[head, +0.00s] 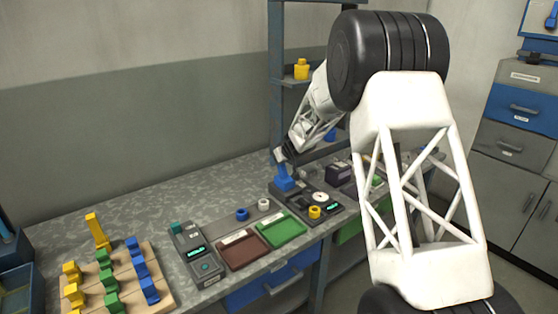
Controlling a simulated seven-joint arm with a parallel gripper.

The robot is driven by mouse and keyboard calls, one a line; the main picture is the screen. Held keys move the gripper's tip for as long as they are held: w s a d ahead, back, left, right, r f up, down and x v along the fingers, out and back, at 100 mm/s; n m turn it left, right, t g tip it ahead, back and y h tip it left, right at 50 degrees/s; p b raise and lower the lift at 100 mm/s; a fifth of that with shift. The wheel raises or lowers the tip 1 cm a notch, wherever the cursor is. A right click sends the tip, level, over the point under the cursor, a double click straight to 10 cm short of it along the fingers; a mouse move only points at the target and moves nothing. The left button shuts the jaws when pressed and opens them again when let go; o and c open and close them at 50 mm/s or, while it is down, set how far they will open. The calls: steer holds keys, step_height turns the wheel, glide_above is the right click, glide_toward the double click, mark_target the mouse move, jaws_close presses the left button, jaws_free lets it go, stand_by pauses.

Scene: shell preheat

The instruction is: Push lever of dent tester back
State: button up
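A dark tester device (334,210) with a round white dial and a small green-lit display stands on the bench right of centre. I take it to be the dent tester; its label is too small to read. A blue upright part (285,179) stands at its back left corner; I cannot tell whether this is the lever. A yellow piece (315,212) sits at its front. My gripper (284,160) is just above the blue part, close to or touching it. The fingers are small and dark, and their opening cannot be made out.
A brown tray (243,256) and a green tray (283,233) lie left of the device, beside a grey instrument (195,254). A wooden board (158,301) with yellow, green and blue pieces is at the left. My arm hides part of the bench's right side.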

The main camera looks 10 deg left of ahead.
steer(key=v, duration=0.7)
steer(key=shift+r, duration=0.25)
steer(key=shift+s+d, duration=0.15)
